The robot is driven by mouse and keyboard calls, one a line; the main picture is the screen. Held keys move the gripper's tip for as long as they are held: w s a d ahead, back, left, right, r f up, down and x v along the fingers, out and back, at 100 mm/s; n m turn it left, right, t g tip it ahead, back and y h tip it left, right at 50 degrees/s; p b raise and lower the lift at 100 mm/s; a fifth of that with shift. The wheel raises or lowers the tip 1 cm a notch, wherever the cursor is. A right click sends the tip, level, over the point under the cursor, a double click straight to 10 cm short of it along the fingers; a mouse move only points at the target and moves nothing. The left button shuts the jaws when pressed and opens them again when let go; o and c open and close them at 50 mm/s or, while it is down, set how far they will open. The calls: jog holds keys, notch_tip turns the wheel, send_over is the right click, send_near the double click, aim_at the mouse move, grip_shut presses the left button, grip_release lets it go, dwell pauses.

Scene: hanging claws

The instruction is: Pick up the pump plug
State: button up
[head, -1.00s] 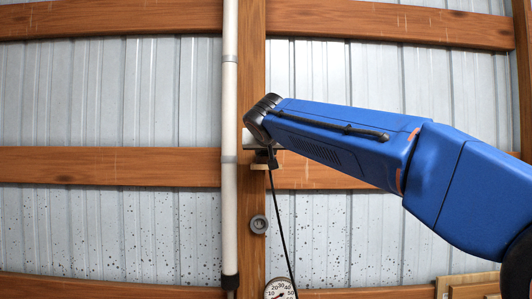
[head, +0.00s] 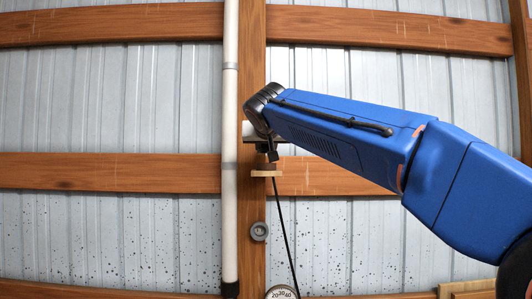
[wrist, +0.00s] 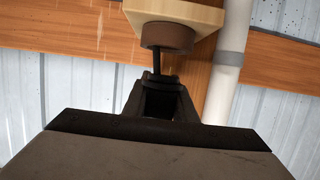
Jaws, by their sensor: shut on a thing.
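The black pump plug (head: 272,155) shows below my gripper (head: 262,144) in the head view, beside the wooden post. In the wrist view the dark jaws of my gripper (wrist: 160,98) are closed around the plug (wrist: 160,78). A black cord (head: 282,225) hangs from it down past the gauge. A brown round piece (wrist: 168,36) on a pale wooden block (wrist: 180,12) lies just beyond the plug in the wrist view. A thin dark piece spans that gap. In the head view the block (head: 266,174) is below the plug. My wrist partly hides the grip.
A white vertical pipe (head: 230,150) runs close to the left of my gripper. Wooden rails (head: 110,171) and corrugated metal sheet stand behind. A grey ring (head: 259,231) and a round gauge (head: 281,293) are lower on the post. Open space lies in front.

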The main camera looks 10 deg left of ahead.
jog(key=s+d, duration=0.4)
jog(key=s, duration=1.2)
jog(key=shift+s, duration=0.1)
jog(key=o, duration=0.5)
grip_shut()
jog(key=shift+r, duration=0.3)
jog(key=shift+c, duration=1.8)
grip_release()
grip_shut()
